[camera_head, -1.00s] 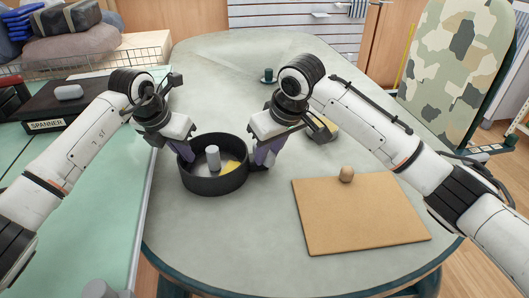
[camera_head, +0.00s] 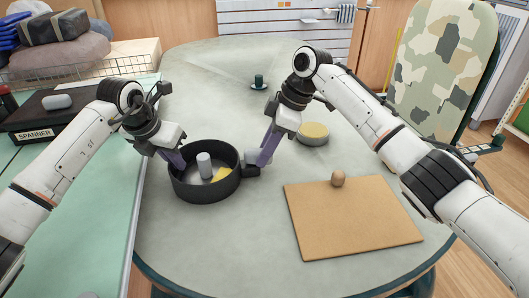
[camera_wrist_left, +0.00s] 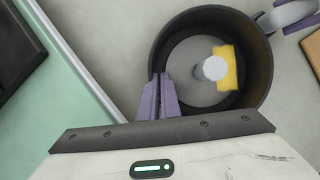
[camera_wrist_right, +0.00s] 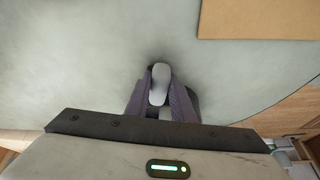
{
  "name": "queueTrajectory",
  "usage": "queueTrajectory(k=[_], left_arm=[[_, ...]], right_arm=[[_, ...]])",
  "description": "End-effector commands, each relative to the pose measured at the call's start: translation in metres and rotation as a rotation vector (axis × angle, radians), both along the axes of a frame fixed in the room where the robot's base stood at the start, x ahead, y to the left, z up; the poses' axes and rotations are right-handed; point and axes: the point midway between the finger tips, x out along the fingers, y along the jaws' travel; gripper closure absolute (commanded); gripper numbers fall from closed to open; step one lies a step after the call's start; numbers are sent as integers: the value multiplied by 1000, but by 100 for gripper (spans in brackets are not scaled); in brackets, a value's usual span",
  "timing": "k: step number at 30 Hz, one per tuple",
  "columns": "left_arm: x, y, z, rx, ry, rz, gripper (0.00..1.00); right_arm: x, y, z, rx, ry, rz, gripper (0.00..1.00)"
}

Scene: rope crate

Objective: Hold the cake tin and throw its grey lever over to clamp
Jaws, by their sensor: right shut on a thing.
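The black round cake tin (camera_head: 205,190) stands on the table, with a grey post (camera_head: 204,166) and a yellow piece (camera_head: 222,174) inside. My left gripper (camera_head: 180,163) is at the tin's left rim. In the left wrist view its fingers (camera_wrist_left: 162,80) are close together at the wall, apparently pinching it. My right gripper (camera_head: 256,164) is at the dark clamp (camera_head: 250,171) on the tin's right side. In the right wrist view its fingers (camera_wrist_right: 160,92) are around the grey lever (camera_wrist_right: 158,84). The fingers hide part of the lever and clamp.
A brown board (camera_head: 350,218) with a round wooden knob (camera_head: 338,179) lies at the right. A round tin with a yellowish top (camera_head: 314,131) stands behind my right gripper. A small dark green object (camera_head: 259,81) is farther back.

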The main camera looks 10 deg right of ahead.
Motion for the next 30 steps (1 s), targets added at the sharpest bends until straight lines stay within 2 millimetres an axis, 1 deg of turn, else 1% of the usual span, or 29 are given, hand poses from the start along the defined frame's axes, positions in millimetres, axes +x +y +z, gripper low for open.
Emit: queueTrajectory(k=[1, 9, 24, 25, 26, 30], left_arm=[[-1, 1, -3, 3, 4, 0, 100], [-1, 1, -3, 3, 4, 0, 100], [-1, 1, -3, 4, 5, 0, 100], [-1, 1, -3, 4, 5, 0, 100], [-1, 1, -3, 4, 5, 0, 100], [-1, 1, -3, 4, 5, 0, 100]], right_arm=[[2, 0, 1, 2, -1, 22, 100], [4, -1, 1, 0, -3, 105, 100], [4, 0, 1, 0, -3, 123, 100], [4, 0, 1, 0, -3, 123, 73], [4, 0, 1, 0, -3, 123, 70], [4, -1, 0, 1, -2, 122, 70]])
